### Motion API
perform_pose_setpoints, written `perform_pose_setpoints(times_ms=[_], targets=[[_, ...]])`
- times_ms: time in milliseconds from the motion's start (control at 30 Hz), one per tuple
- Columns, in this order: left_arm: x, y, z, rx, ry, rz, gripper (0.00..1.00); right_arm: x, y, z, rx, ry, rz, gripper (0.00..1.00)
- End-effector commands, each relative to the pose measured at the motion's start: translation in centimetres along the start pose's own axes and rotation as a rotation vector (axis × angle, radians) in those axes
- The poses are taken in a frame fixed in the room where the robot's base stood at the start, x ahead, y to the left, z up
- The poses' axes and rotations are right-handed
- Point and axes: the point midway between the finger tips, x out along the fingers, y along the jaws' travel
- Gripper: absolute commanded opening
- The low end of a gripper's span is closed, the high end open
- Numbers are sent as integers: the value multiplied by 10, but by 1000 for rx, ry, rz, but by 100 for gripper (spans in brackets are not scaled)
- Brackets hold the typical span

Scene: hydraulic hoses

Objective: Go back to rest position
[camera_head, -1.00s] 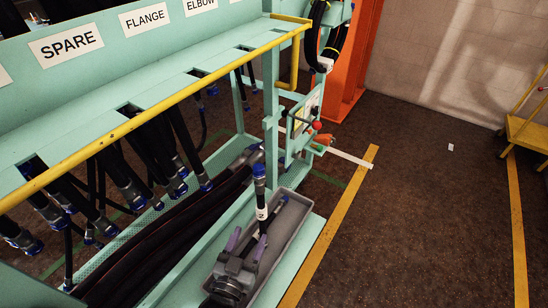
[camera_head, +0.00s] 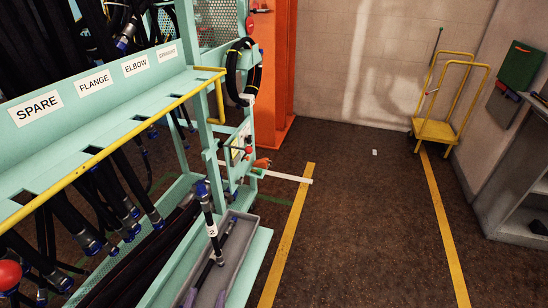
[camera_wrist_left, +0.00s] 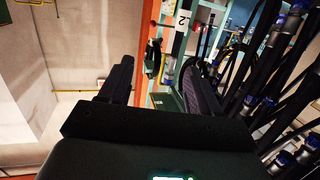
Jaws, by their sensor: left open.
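My left gripper (camera_head: 206,295) shows only by its two purple fingertips at the bottom edge of the head view, over the near end of a grey tray (camera_head: 248,238). Its fingers are spread apart in the left wrist view (camera_wrist_left: 160,75). A black hose with a blue end fitting and a white label "2" (camera_head: 212,231) stands tilted in the tray, ahead of the fingertips. It also shows in the left wrist view (camera_wrist_left: 181,22), beyond the fingers; I see no grip on it. My right gripper is in neither view.
A teal rack (camera_head: 130,105) with a yellow rail (camera_head: 120,140) and many hanging hoses fills the left. An orange post (camera_head: 277,80) stands behind it.

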Motion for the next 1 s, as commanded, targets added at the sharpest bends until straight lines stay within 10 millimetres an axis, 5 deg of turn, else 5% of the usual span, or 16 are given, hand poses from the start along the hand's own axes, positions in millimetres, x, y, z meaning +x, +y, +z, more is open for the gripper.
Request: perform_pose_setpoints(times_ms=[467,1000], targets=[[-46,-6,-106,9,-312,59,63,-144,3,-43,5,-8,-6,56],[-142,-24,-242,47,-777,94,63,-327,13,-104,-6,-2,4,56]])
